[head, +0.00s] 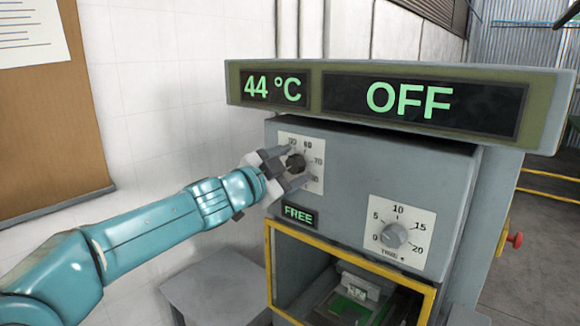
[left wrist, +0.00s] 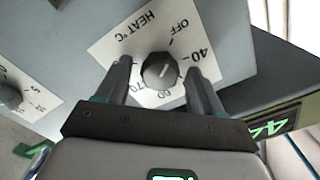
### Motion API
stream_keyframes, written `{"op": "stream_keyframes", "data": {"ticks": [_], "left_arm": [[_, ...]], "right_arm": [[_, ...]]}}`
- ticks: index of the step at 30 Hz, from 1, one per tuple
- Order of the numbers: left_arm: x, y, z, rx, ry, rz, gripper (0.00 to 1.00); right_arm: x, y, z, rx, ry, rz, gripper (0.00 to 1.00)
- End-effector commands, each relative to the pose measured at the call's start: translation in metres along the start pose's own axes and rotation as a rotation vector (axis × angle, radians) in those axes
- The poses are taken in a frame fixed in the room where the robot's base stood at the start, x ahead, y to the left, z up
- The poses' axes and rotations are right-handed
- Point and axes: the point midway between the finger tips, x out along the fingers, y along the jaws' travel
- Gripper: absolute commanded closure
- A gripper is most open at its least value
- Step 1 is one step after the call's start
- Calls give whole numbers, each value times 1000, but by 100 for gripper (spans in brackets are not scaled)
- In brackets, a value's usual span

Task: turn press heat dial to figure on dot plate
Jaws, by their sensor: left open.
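The heat dial is a dark round knob (head: 296,163) on a white scale plate (head: 316,184) on the press front. In the left wrist view the knob (left wrist: 162,71) sits on the plate marked HEAT °C (left wrist: 125,38), with OFF, 40 and other figures around it. My left gripper (head: 290,167) is open, its fingers on either side of the knob; I cannot tell whether they touch it. A pale line shows on the knob, but its exact setting is unclear. I cannot make out a dot plate. My right gripper is out of view.
The press's top displays read 44 °C (head: 273,88) and OFF (head: 410,98); a small one reads FREE (head: 298,215). A timer dial (head: 395,236) is at lower right. Below is a yellow-framed opening (head: 345,255). A notice board (head: 50,120) hangs on the left wall.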

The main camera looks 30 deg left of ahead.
Motion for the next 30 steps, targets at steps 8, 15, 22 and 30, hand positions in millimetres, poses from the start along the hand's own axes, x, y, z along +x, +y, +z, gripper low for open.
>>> {"op": "stream_keyframes", "data": {"ticks": [8, 15, 22, 30], "left_arm": [[0, 0, 0, 0, 0, 0, 82], [0, 0, 0, 7, -1, 0, 89], [0, 0, 1, 82, -2, 0, 89], [0, 1, 1, 292, -2, 0, 89]], "right_arm": [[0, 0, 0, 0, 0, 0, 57], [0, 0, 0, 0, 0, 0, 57], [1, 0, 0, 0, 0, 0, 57], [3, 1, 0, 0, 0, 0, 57]]}}
